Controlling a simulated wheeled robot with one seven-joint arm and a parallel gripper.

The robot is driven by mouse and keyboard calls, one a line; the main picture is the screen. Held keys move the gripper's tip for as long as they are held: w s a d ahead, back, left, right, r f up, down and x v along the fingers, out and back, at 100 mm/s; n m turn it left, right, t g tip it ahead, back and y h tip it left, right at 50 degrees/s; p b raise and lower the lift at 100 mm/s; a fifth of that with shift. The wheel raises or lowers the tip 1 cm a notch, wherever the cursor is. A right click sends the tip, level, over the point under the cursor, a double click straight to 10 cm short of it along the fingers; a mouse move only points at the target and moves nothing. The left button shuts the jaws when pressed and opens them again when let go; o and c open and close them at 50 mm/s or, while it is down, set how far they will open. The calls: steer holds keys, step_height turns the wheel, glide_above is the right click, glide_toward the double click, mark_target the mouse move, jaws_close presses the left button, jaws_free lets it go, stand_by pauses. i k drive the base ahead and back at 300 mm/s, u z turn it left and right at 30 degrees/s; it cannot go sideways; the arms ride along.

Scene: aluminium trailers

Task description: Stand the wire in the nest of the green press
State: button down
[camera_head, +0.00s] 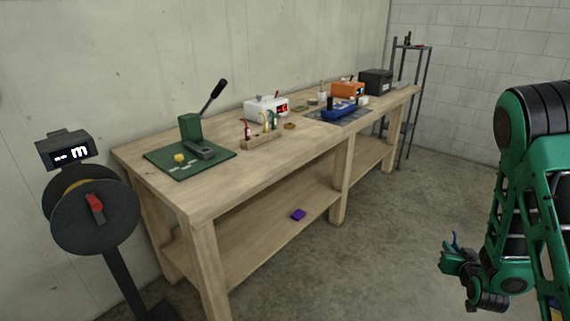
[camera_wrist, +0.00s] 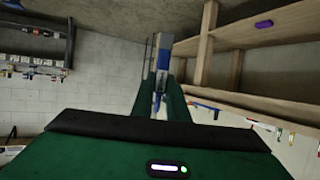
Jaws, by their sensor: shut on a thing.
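The green press (camera_head: 190,128) stands on a green mat at the left end of the bench, its black lever raised to the upper right. A dark grey block (camera_head: 200,149) sits at its front; I cannot make out the nest. My gripper (camera_head: 449,250) is at the lower right, over the floor and well apart from the bench. It is shut on a thin blue wire (camera_head: 456,239), whose short end sticks up past the fingers. In the wrist view the blue wire (camera_wrist: 157,102) shows between my gripper's fingers (camera_wrist: 160,88); its full length is hard to tell.
The wooden bench (camera_head: 285,150) carries a white device (camera_head: 266,108), a small wooden rack (camera_head: 262,142), a blue tool (camera_head: 339,108) and an orange box (camera_head: 347,89). A spool stand (camera_head: 95,215) is at the left. A purple item (camera_head: 298,214) lies on the lower shelf. The floor before the bench is clear.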

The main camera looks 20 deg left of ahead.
mark_target(205, 156)
steer(key=k, duration=0.95)
steer(key=u, duration=0.6)
steer(key=i, duration=1)
steer(key=z, duration=0.05)
